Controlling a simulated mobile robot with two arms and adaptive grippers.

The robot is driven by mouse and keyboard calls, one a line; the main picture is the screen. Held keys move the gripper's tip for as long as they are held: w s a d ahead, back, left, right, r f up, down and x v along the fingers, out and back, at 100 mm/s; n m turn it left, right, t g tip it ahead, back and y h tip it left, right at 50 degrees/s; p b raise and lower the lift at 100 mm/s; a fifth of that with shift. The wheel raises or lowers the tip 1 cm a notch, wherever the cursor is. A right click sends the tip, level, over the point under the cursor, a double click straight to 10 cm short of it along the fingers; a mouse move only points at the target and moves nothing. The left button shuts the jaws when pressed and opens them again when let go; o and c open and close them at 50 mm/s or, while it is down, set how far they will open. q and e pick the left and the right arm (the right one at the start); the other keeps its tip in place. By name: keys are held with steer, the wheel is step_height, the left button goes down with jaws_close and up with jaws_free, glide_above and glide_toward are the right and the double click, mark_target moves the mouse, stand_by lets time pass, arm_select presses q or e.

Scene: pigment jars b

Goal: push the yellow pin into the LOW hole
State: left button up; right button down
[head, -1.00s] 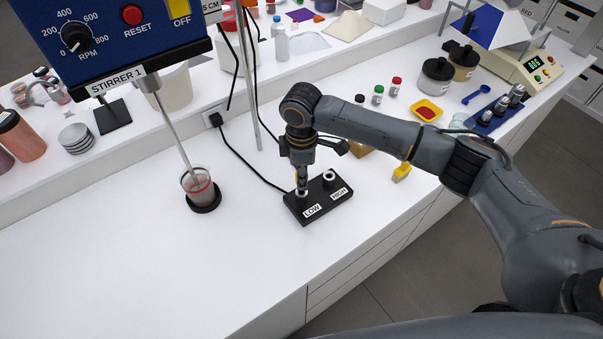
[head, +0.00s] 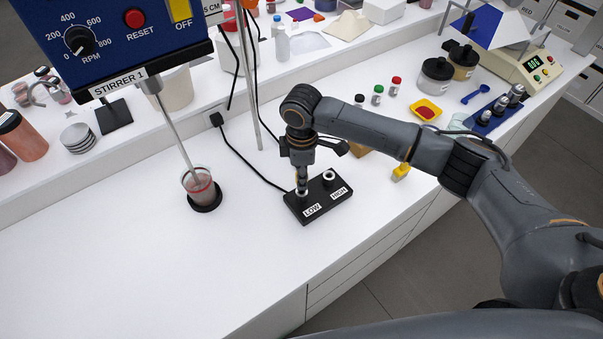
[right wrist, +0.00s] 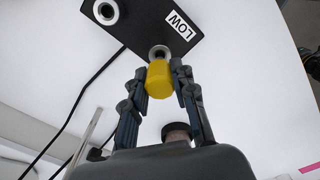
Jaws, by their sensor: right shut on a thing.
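The black block (head: 318,206) with two ringed holes sits on the white bench, labelled LOW and HIGH. My right gripper (head: 301,186) points down over the LOW hole. In the right wrist view, my right gripper (right wrist: 161,82) is shut on the yellow pin (right wrist: 159,79). The pin's far end meets the LOW hole's metal ring (right wrist: 159,53); how deep it sits I cannot tell. The HIGH hole (head: 329,175) is empty. In the head view the fingers mostly hide the pin. My left gripper is not in view.
A beaker (head: 201,188) with a stirrer rod stands left of the block. A black cable (head: 250,165) runs behind the block. A yellow piece (head: 401,172) and a yellow tray (head: 426,110) lie to the right. The front left of the bench is clear.

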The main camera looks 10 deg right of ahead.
steer(key=shift+p, duration=0.6)
stand_by(0.6)
steer(key=shift+p, duration=0.3)
steer(key=shift+f+b, duration=0.65)
steer(key=shift+f, duration=1.15)
steer(key=c, duration=1)
jaws_free()
steer(key=shift+r, duration=0.25)
step_height(320, 180, up, 12)
steer(key=shift+f, duration=0.2)
steer(key=shift+s+f, duration=0.1)
